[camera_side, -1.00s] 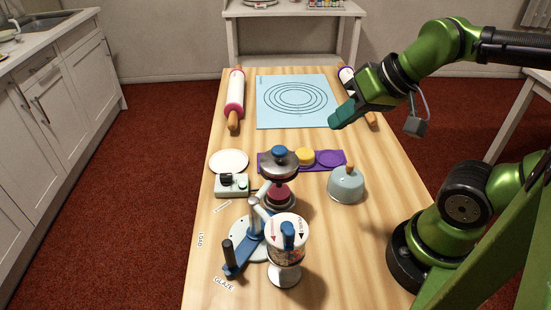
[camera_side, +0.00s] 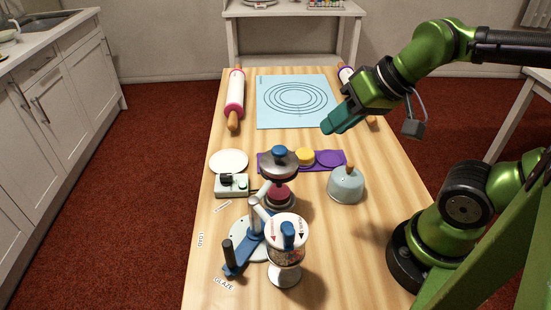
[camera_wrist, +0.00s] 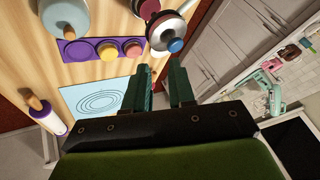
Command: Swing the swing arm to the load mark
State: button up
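The swing-arm stand has a pale round base with a post (camera_side: 255,222). A blue lever (camera_side: 240,262) with an upright black handle (camera_side: 228,254) extends from its foot, its handle end near the GLAZE label (camera_side: 224,284). The LOAD label (camera_side: 201,240) lies farther back at the table's left edge. A pale link runs from the post towards a silver dome with a blue knob (camera_side: 279,166), above a dark red disc (camera_side: 280,193). My gripper (camera_side: 328,126) is in the air behind and right of the stand, touching nothing. In the wrist view its fingers (camera_wrist: 165,88) are apart and empty.
A sprinkle jar (camera_side: 286,258) stands just right of the stand. A grey-blue domed pot (camera_side: 347,185), a purple mat (camera_side: 330,167), a switch box (camera_side: 231,186) and a white plate (camera_side: 229,161) surround it.

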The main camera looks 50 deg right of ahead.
jog(key=o, duration=0.3)
jog(key=a, duration=0.1)
jog(key=w+a+f+n+g, duration=0.1)
jog(key=a, duration=0.1)
jog(key=a+g, duration=0.1)
jog(key=shift+w+a+f+n+y, duration=0.25)
jog(key=shift+w+a+n+y, duration=0.05)
jog(key=shift+w, duration=0.1)
jog(key=m+g+h, duration=0.3)
jog(key=m+g, duration=0.2)
jog(key=m, duration=0.8)
send_near(227, 243)
notch_tip(227, 243, down, 9)
jog(key=shift+d+r, duration=0.1)
jog(key=shift+d, duration=0.05)
jog(key=c, duration=0.8)
